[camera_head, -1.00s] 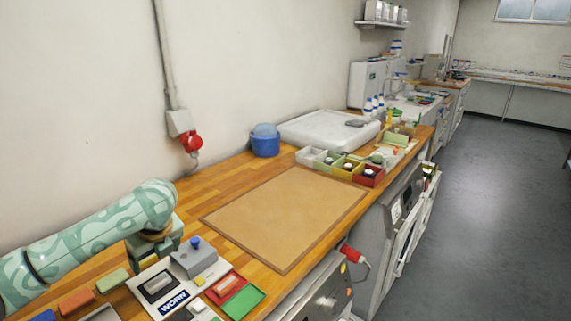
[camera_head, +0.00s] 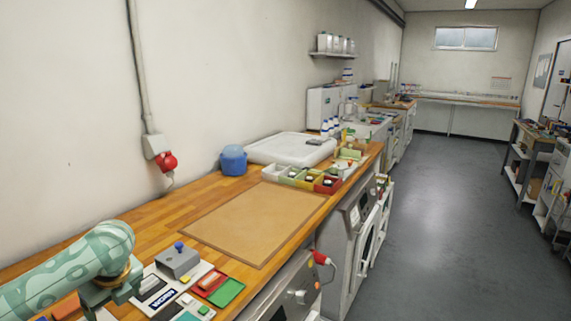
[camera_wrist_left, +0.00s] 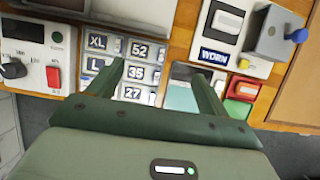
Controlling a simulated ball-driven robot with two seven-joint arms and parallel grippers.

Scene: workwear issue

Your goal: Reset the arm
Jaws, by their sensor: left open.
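My left arm comes in from the left in the head view, with its green patterned forearm low over the wooden counter (camera_head: 150,238). My left gripper (camera_wrist_left: 155,75) shows in the left wrist view with its two dark green fingers apart and nothing between them. Below the fingers are a panel of size labels (camera_wrist_left: 122,62) with XL, L, 52, 35 and 27, and a pale teal pad (camera_wrist_left: 181,97). A WORN label plate (camera_wrist_left: 215,57) lies to the right of the fingers. My right gripper is in neither view.
A grey box with a blue knob (camera_head: 178,262) and red and green trays (camera_head: 226,292) sit near the arm. A tan mat (camera_head: 250,222) lies bare on the counter. Small coloured bins (camera_head: 327,184) and a blue bucket (camera_head: 233,160) stand beyond it. The aisle floor at right is clear.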

